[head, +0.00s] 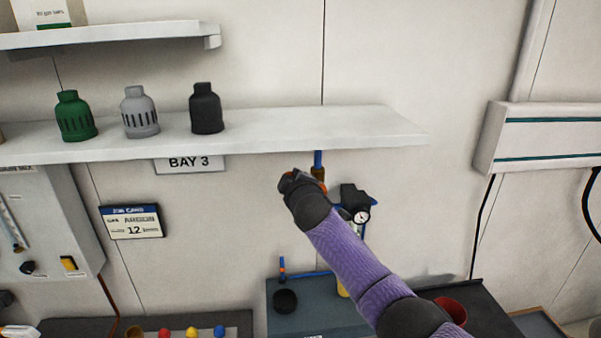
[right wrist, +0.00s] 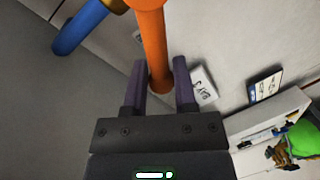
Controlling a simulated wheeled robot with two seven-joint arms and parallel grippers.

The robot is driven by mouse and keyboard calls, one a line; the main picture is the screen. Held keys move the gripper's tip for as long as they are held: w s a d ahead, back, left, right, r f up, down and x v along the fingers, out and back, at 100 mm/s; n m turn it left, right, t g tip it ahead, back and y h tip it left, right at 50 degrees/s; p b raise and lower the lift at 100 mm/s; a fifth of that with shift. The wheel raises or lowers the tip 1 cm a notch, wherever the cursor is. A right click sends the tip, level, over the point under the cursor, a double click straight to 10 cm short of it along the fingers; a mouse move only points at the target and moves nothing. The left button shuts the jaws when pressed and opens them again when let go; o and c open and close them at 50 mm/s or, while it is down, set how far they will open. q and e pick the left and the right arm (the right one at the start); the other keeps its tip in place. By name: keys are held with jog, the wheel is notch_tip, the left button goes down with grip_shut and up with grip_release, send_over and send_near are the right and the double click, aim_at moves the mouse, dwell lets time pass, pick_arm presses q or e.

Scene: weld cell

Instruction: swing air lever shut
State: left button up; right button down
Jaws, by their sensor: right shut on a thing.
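The air lever (right wrist: 152,40) is an orange bar in the right wrist view. It runs down from the top edge to between my fingers, at an angle to the blue pipe (right wrist: 78,28) and its brass fitting (right wrist: 115,4). My right gripper (right wrist: 158,78) is shut on the lever, with one purple finger on each side. In the head view my right gripper (head: 294,181) is in front of the wall, just below the shelf. It hides most of the lever there. The blue pipe (head: 318,158) shows behind it. My left gripper is not in view.
The white shelf (head: 290,128) is just above my right gripper and carries green, grey and black cups (head: 206,110). A pressure gauge (head: 361,216) on a black regulator is just right of my forearm. A dark bench (head: 300,318) lies below.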

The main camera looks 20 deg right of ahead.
jog(key=shift+w+a+f+n+h+b, duration=0.1)
jog(key=shift+a+f+n+h+b, duration=0.1)
jog(key=shift+f+n, duration=0.45)
jog(key=shift+s+a+f+n+h+b, duration=0.15)
jog(key=shift+f+n, duration=0.3)
jog(key=shift+n, duration=0.45)
jog(key=shift+w+a+f+n+h+b, duration=0.15)
jog(key=shift+f+n+h, duration=0.1)
jog(key=shift+f+n, duration=0.4)
jog(key=shift+g, duration=0.3)
jog(key=c, duration=0.7)
grip_release()
jog(key=shift+o, duration=0.7)
jog(key=shift+a, duration=0.1)
